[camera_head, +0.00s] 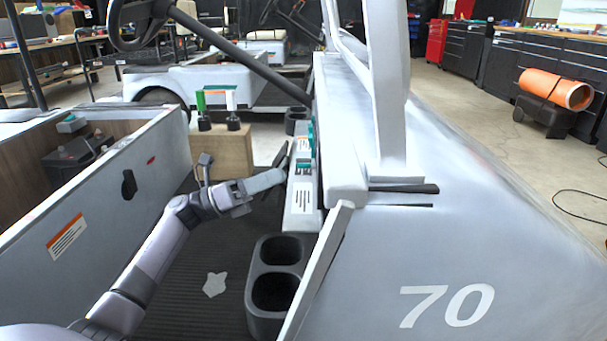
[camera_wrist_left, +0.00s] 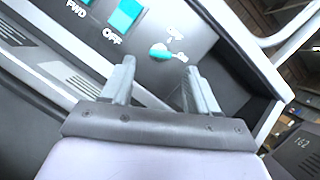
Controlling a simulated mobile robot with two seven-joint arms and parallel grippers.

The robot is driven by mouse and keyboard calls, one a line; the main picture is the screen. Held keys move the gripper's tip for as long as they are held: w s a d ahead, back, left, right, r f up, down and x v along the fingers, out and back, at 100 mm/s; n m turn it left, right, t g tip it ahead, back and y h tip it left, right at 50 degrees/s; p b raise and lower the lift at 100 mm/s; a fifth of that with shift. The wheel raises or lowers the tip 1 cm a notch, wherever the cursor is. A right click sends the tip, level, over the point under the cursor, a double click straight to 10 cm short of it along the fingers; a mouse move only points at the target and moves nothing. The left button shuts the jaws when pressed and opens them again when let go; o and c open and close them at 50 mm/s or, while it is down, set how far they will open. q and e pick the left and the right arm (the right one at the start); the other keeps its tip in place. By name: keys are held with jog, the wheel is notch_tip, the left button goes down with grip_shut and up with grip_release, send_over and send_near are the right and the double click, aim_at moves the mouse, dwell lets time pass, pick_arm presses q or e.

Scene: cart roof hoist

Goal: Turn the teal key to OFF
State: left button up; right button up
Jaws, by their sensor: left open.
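The teal key (camera_wrist_left: 160,54) sits on a pale round switch in the dash panel (camera_wrist_left: 195,25) in the left wrist view. It lies nearly level in that picture, with small labels above and to its right that I cannot read clearly. My left gripper (camera_wrist_left: 160,86) is open and empty, with its two fingers on either side below the key, apart from it. In the head view my left gripper (camera_head: 283,162) is at the cart's dash, beside the teal controls; I cannot single out the key there.
Teal rocker switches (camera_wrist_left: 125,15) marked FWD and OFF sit left of the key. Black cup holders (camera_head: 275,285) stand below the dash. The white roof post (camera_head: 388,90) rises to the right. A wooden box (camera_head: 225,155) with two bottles is behind my arm.

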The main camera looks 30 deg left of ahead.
aim_at(306, 166)
pick_arm(q)
jog(key=shift+b+x, duration=0.3)
jog(key=shift+x, duration=2.45)
jog(key=c, duration=1)
